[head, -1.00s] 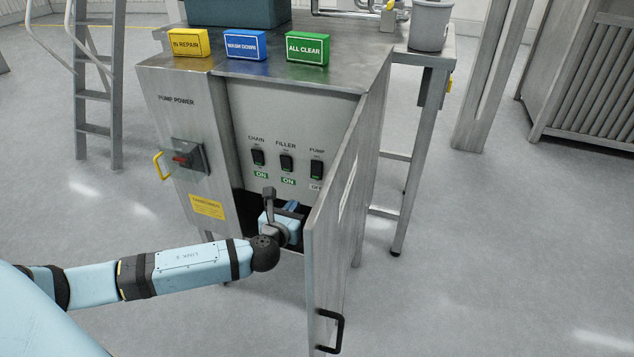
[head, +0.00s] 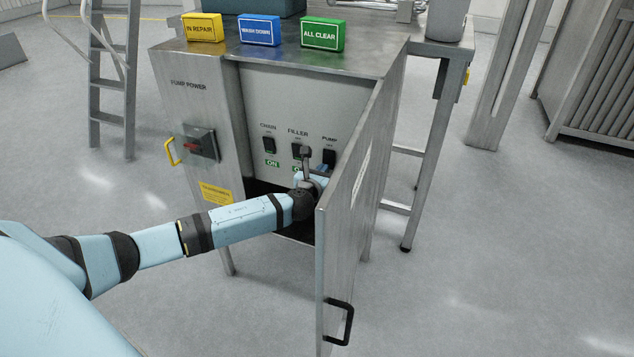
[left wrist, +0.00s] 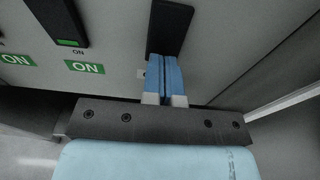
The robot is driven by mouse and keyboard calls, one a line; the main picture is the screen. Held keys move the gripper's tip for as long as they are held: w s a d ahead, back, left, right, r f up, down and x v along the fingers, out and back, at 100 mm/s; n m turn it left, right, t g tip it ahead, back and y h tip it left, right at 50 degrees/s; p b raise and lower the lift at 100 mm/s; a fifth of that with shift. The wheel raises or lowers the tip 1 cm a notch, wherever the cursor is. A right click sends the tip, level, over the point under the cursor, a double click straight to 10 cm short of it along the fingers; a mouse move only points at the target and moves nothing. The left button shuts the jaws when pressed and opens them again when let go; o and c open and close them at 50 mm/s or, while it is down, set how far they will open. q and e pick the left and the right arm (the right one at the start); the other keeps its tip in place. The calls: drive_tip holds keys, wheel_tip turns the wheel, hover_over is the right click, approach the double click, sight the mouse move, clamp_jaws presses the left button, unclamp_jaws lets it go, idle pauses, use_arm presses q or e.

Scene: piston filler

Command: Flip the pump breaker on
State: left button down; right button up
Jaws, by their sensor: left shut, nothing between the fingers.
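The pump breaker (head: 329,155) is a black rocker at the right end of the row inside the open cabinet. My left gripper (head: 321,169) is at its lower part, with the fingers shut and empty. In the left wrist view the blue fingertips (left wrist: 166,72) overlap the lower end of the black pump breaker (left wrist: 172,28). I cannot tell whether they touch it. The pump's state label is hidden behind the gripper. The chain breaker (head: 269,145) and filler breaker (head: 296,150) stand to the left. Green ON labels (left wrist: 84,67) show in the left wrist view.
The open cabinet door (head: 352,205) stands close to the right of my left gripper. A red-handled switch (head: 196,145) is on the left panel. Yellow, blue and green sign blocks stand on the cabinet top (head: 275,53).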

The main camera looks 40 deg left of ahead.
use_arm(q)
drive_tip(key=shift+w+a, duration=0.1)
drive_tip(key=shift+w, duration=0.25)
drive_tip(key=shift+w, duration=0.15)
drive_tip(key=shift+f, duration=0.15)
